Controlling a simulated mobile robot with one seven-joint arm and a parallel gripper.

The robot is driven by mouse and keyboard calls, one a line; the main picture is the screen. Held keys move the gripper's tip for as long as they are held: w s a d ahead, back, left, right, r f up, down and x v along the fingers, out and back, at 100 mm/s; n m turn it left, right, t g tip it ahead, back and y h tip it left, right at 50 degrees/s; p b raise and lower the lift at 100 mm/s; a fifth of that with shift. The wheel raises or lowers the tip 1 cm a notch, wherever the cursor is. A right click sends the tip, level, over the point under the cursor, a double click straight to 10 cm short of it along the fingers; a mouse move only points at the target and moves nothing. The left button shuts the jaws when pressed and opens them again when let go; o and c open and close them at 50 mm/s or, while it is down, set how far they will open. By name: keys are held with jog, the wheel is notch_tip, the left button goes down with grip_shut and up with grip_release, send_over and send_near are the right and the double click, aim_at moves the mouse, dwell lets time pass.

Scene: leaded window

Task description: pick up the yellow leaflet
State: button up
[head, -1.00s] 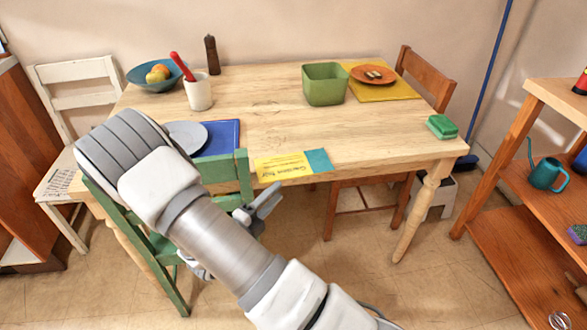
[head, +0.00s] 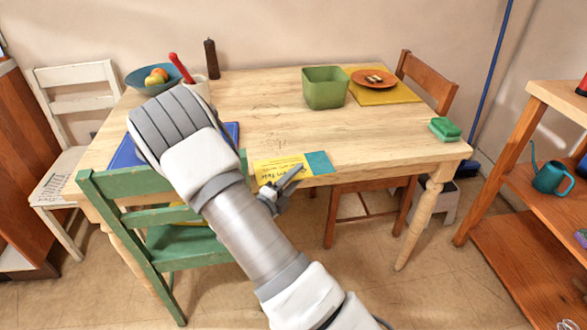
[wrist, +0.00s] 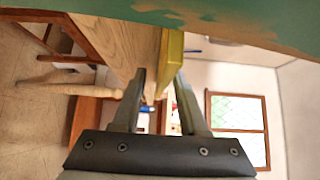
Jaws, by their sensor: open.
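The yellow leaflet (head: 268,168) lies flat at the front edge of the wooden table, with dark print and a teal block (head: 319,162) at its right end. My gripper (head: 291,178) is open at the table's front edge, by the leaflet's near side, and covers part of it. In the wrist view, a yellow strip (wrist: 173,55), apparently the leaflet, shows beside the table edge. It lies ahead of my gripper (wrist: 162,82), in line with the gap between the fingers. I cannot tell whether the fingers touch it.
A green chair (head: 130,188) stands close left of my gripper. The wooden table (head: 255,110) holds a green bin (head: 325,93), a blue bowl (head: 143,78), a pepper mill (head: 211,60) and a green sponge (head: 445,128). Wooden shelves (head: 540,215) stand right. The table's middle is clear.

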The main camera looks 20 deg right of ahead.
grip_shut()
jog(key=shift+r, duration=0.1)
dwell(0.3)
